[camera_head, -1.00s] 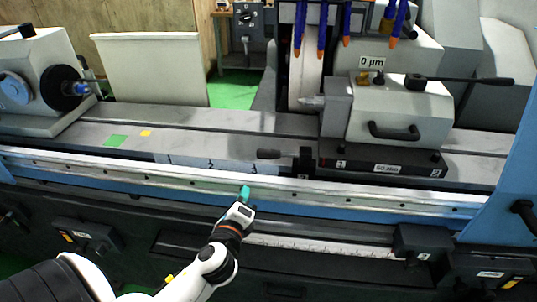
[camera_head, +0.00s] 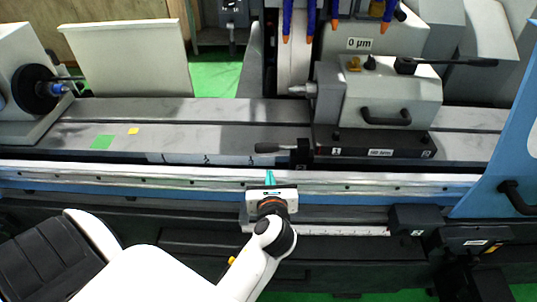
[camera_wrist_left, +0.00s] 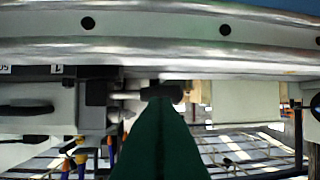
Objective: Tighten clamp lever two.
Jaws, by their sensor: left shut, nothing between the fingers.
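My left gripper (camera_head: 266,177) has teal fingertips, shut and empty, at the front rail of the grinder bed. A black-knobbed lever (camera_head: 272,147) sticks out left from the front of the tailstock base (camera_head: 372,146), just beyond the fingertips. In the left wrist view the shut fingers (camera_wrist_left: 160,125) point towards the dark lever knob (camera_wrist_left: 162,92); whether they touch it, I cannot tell. The base bears a label 1 at left and another at right, apparently 2. A long black lever (camera_head: 455,62) sits on top of the tailstock (camera_head: 392,95). I cannot read which lever is two.
The front rail (camera_head: 120,172) runs across between my arm and the bed. The workhead (camera_head: 30,85) stands at the left. The bed (camera_head: 200,135) between workhead and tailstock is mostly clear.

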